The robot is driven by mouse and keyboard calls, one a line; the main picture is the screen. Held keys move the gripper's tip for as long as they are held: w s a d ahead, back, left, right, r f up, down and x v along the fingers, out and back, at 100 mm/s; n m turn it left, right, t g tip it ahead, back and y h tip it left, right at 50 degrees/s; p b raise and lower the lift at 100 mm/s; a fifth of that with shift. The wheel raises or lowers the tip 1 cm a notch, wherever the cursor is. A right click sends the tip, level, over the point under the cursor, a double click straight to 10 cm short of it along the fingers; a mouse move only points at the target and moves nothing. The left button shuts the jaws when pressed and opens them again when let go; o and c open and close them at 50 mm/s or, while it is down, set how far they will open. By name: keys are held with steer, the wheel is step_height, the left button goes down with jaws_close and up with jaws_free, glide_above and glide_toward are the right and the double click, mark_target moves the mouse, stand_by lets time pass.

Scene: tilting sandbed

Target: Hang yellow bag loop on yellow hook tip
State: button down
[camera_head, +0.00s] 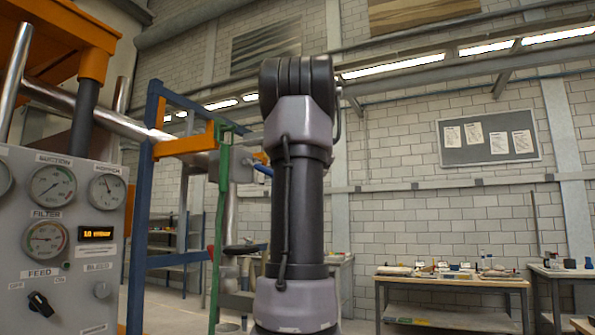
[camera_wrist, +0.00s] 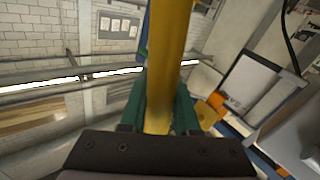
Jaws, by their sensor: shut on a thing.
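In the wrist view my gripper (camera_wrist: 158,95) has its two green fingers shut on a long yellow strip (camera_wrist: 168,45). The strip runs from between the fingers up past the top edge of the picture. It looks like part of the yellow bag or its loop, but I cannot tell which part. In the head view my own arm stands upright in the middle, and the gripper and the yellow strip are hidden. I cannot make out a yellow hook tip for certain in either view.
Left in the head view are a grey gauge panel (camera_head: 55,240) and a blue frame (camera_head: 143,220) with an orange bracket (camera_head: 190,144). A green upright (camera_head: 220,200) stands close to my arm's left. A workbench (camera_head: 450,283) stands at the back right.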

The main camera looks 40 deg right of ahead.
steer(key=w+a+f, duration=0.1)
steer(key=w+a, duration=0.2)
steer(key=w, duration=0.4)
steer(key=shift+w+f, duration=0.15)
steer(key=shift+f, duration=0.1)
stand_by(0.5)
stand_by(0.6)
steer(key=c, duration=0.6)
jaws_free()
steer(key=shift+o, duration=0.2)
steer(key=shift+a+f, duration=0.1)
steer(key=shift+a, duration=0.05)
